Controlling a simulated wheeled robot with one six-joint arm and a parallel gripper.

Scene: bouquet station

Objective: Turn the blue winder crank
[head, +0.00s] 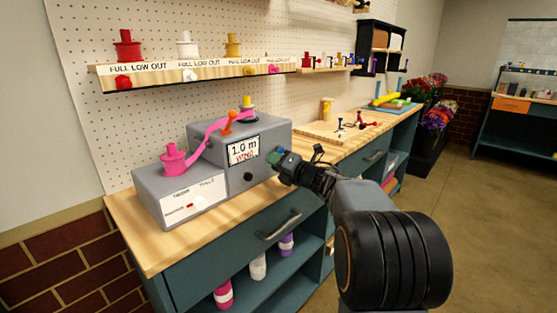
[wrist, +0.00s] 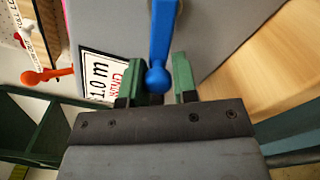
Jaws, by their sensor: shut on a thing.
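The grey winder box (head: 215,145) stands on the wooden bench, with a display (head: 243,150) that reads "1.0 m" and "WIND" in red. Its blue crank (wrist: 163,40) comes down into the wrist view and ends in a round blue knob. My gripper (head: 283,160) is at the right side of the box. In the wrist view its green fingers (wrist: 158,82) stand on either side of the crank's knob, shut on it. In the head view the crank is mostly hidden by the gripper.
A pink spool (head: 174,158) sits on the lower box, with pink ribbon (head: 208,132) running up to an orange part (head: 231,116). A shelf (head: 190,76) of coloured spools hangs behind. A wooden board (head: 335,133) with small items lies further right on the bench.

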